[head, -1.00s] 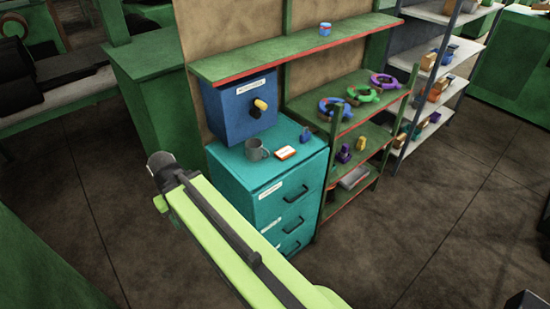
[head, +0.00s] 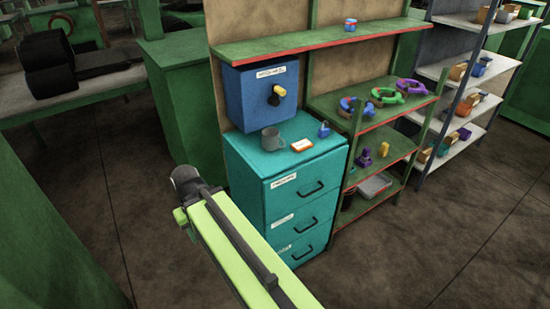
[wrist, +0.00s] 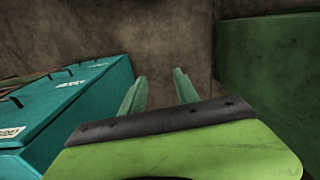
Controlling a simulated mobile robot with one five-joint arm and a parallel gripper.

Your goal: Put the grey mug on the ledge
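The grey mug (head: 271,139) stands upright on top of the teal drawer cabinet (head: 240,160), near its back left, in front of a blue box. The ledge is probably the long green shelf with a red front edge (head: 290,47) above the blue box. My gripper (wrist: 158,90) shows in the wrist view with two pale green fingers apart and only floor between them. It is open and empty, pointing at the floor beside the teal cabinet. In the head view my arm lies in front of the cabinet, and its fingers are not clearly visible. The mug is not in the wrist view.
A blue box (head: 246,100) with a black and yellow knob stands behind the mug. An orange-and-white block (head: 302,145) and a small blue padlock-like item (head: 324,130) share the cabinet top. A small blue-and-red item (head: 350,25) sits on the shelf's right; its left stretch is bare.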

